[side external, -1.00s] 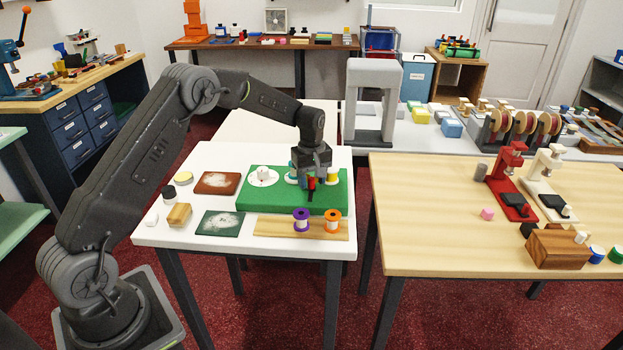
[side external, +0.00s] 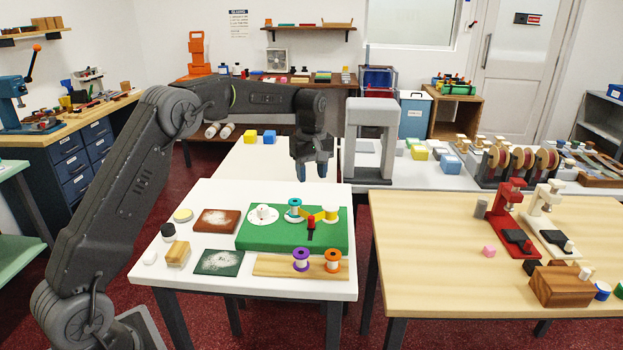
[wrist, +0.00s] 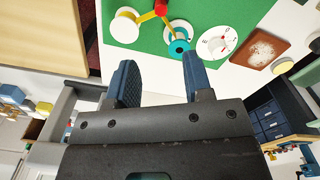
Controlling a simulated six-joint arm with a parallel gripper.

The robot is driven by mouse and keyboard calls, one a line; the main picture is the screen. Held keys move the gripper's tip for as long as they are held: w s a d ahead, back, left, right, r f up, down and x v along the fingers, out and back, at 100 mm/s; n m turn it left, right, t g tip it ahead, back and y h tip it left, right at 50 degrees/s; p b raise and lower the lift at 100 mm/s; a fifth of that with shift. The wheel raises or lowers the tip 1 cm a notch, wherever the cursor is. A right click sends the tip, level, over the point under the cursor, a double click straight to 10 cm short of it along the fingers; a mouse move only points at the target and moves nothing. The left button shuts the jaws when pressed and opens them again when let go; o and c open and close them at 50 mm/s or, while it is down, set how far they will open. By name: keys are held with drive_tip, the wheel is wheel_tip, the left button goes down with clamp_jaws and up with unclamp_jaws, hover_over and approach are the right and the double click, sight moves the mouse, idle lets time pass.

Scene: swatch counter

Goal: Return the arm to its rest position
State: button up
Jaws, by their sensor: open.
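My gripper (side external: 313,171) hangs in the air above the back edge of the white table (side external: 190,284), fingers pointing down. In the wrist view its two blue-grey fingers (wrist: 158,84) stand apart with nothing between them. Below and in front of it is the green board (side external: 255,235). The board carries a white dial (side external: 262,214), a teal spool (side external: 294,206), a yellow-and-white spool (side external: 331,212) and a red-and-black piece (side external: 311,226). A yellow strip runs between the teal and yellow spools. The gripper touches none of them.
A wooden strip (side external: 325,266) holds a purple spool (side external: 301,259) and an orange spool (side external: 332,260). A grey arch (side external: 387,138) stands close to the right of my gripper. A pale table (side external: 243,160) behind has open space. Red and white presses stand on the right wooden table (side external: 420,225).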

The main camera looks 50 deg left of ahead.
drive_tip(key=s+d+r+m+t, duration=0.2)
drive_tip(key=s+d+r+m, duration=0.3)
drive_tip(key=s, duration=0.3)
drive_tip(key=s+d+r+m+t, duration=0.1)
drive_tip(key=s+d+r+m, duration=0.1)
drive_tip(key=s+d+r, duration=0.5)
drive_tip(key=s+d+f+m+t, duration=0.1)
drive_tip(key=s+f+m, duration=0.1)
drive_tip(key=s, duration=0.7)
drive_tip(key=s+d+f+m+t, duration=0.1)
drive_tip(key=s+f+m, duration=0.2)
drive_tip(key=s, duration=0.6)
drive_tip(key=shift+s+d+m+t, duration=0.3)
drive_tip(key=shift+d+m, duration=0.1)
drive_tip(key=shift+m, duration=0.8)
drive_tip(key=shift+o, duration=0.4)
drive_tip(key=shift+w+r, duration=0.1)
